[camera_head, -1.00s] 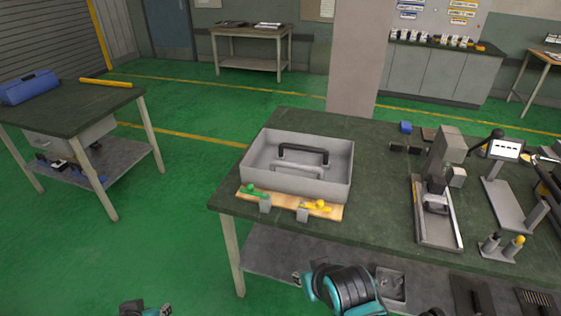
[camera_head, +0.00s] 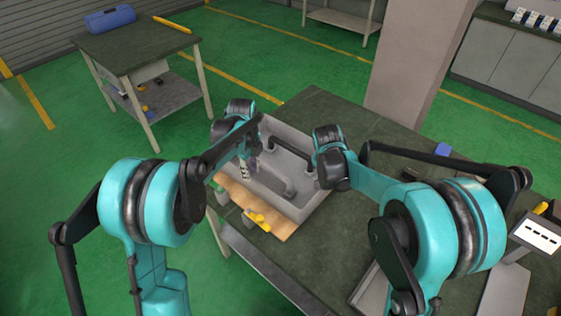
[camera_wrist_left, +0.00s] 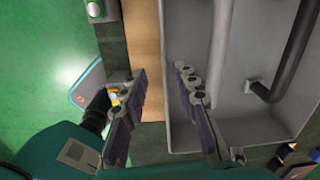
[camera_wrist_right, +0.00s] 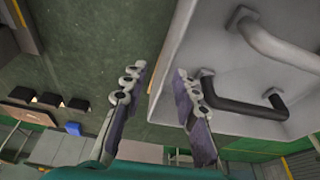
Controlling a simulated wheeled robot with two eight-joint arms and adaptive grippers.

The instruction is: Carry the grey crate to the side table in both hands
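The grey crate (camera_head: 298,207) sits on the dark green workbench (camera_head: 300,262). A black and a grey U-shaped bar show in it. My left gripper (camera_head: 247,170) is at its left side; in the left wrist view its open fingers (camera_wrist_left: 160,75) stand either side of the crate's wall. My right gripper is mostly hidden by its arm in the head view; in the right wrist view its open fingers (camera_wrist_right: 160,70) stand either side of the opposite wall. Neither clearly presses on the wall. The side table (camera_head: 130,48) stands apart at the upper left.
A wooden board (camera_head: 278,228) with a yellow piece (camera_head: 257,221) lies beside the crate. A pillar (camera_head: 418,60) stands behind the bench. Green floor separates the tables.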

